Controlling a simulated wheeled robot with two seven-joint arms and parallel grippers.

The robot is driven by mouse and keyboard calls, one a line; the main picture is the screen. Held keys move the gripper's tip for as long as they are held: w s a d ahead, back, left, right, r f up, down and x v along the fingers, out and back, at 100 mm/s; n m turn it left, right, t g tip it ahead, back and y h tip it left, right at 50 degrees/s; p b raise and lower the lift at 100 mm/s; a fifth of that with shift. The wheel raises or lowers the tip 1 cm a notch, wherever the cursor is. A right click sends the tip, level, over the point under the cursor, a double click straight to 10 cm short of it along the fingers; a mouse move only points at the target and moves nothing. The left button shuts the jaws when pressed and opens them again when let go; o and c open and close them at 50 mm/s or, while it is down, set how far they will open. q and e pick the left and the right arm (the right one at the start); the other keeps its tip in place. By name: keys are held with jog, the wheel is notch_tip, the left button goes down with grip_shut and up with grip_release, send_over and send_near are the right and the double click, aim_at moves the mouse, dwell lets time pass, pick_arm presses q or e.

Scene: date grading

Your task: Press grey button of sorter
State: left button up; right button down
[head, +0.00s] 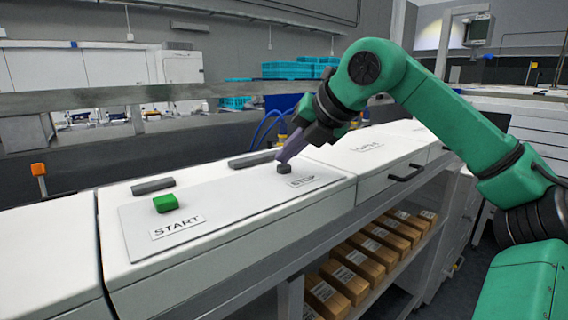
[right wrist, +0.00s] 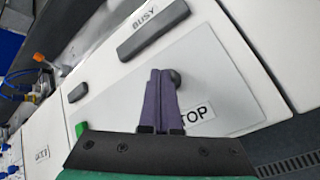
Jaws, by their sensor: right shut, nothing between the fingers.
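The sorter's grey button (head: 285,169) is a small dark block on the pale panel (head: 240,197), beside the STOP label (head: 314,180). My right gripper (head: 280,159) is shut and empty, its purple fingers pointing down with the tips right at the button. In the right wrist view the shut fingers (right wrist: 160,72) partly cover the button (right wrist: 176,77), which shows just right of their tips. I cannot tell whether they touch it. My left gripper is in neither view.
A green button (head: 166,203) sits by the START label (head: 177,227) on the same panel. Grey bars (head: 153,186) lie along the panel's back edge. A shelf below holds several brown boxes (head: 345,281). Blue crates (head: 287,70) stand behind.

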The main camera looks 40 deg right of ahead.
aim_at(287, 167)
jog(key=shift+r+p, duration=0.45)
jog(key=shift+r, duration=0.2)
notch_tip(287, 167, up, 5)
jog(key=p, duration=0.4)
jog(key=shift+r+p, duration=0.15)
jog(key=shift+p, duration=0.25)
